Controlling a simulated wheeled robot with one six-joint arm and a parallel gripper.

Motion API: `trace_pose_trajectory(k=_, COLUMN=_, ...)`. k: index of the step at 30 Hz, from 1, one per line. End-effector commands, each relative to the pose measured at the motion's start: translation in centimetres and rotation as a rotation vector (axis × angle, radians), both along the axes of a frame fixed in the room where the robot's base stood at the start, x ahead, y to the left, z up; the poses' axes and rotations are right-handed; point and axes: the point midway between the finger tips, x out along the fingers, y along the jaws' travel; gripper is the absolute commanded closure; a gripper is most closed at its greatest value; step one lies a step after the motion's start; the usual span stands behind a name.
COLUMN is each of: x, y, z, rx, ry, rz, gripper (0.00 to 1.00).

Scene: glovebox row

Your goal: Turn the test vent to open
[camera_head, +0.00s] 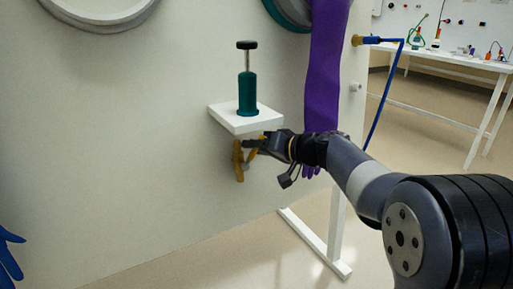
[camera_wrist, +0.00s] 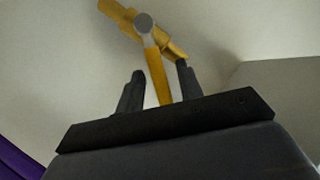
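The test vent (camera_head: 239,163) is a yellow valve on the pale panel, just below a small white shelf. In the wrist view its yellow body (camera_wrist: 120,14) lies slanted at the top, with a grey round hub (camera_wrist: 144,22) and a yellow lever (camera_wrist: 156,72) pointing down toward me. My gripper (camera_head: 250,146) is at the vent, under the shelf. In the wrist view my gripper (camera_wrist: 160,80) is open, with one dark finger on each side of the lever. A gap shows between the lever and the left finger; the right finger is closer. I cannot tell if it touches.
The white shelf (camera_head: 237,124) with a teal hand pump (camera_head: 247,94) sits close above my gripper. A purple glove (camera_head: 322,70) hangs just right of it, behind my arm. A blue hose (camera_head: 386,90) hangs farther right. Open floor lies below.

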Motion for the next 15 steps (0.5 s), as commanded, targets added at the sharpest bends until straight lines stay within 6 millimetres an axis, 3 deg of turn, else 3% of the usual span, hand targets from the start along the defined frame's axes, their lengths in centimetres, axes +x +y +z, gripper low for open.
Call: trace_pose_trajectory(k=15, x=-4.7, y=-7.3, z=2.7, rx=0.000, ry=-0.001, rz=-0.004, gripper=0.65)
